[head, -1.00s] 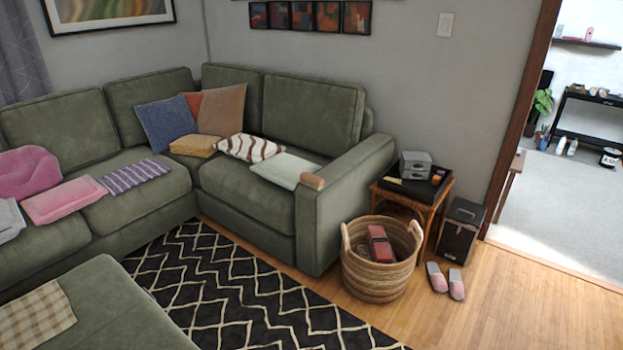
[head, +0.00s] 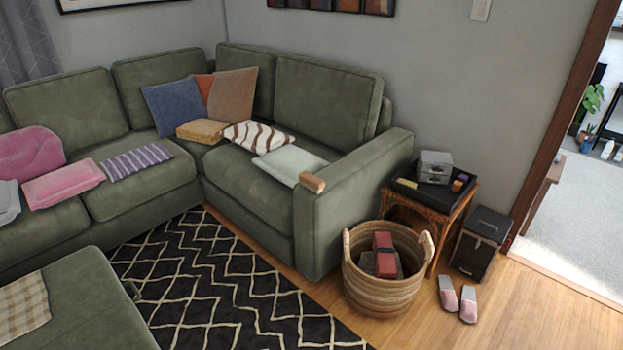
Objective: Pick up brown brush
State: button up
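A small brown block-like thing (head: 312,182), which looks like the brown brush, lies on the front end of the right armrest of the green sectional (head: 335,215). It is beside the corner of a pale green folded cloth (head: 285,165). Its bristles cannot be made out. My gripper is not in view.
A woven basket (head: 385,296) with a red item in it stands right of the armrest. Behind it is a wicker side table with a black tray (head: 405,185). A black box (head: 480,243) and pink slippers (head: 458,300) are on the wood floor. A green ottoman (head: 95,300) is at lower left.

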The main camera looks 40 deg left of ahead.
aim_at(313, 184)
jog(key=u, duration=0.05)
jog(key=i, duration=1.15)
jog(key=u, duration=0.5)
jog(key=k, duration=0.2)
jog(key=u, duration=2.35)
jog(key=k, duration=0.2)
jog(key=u, duration=0.15)
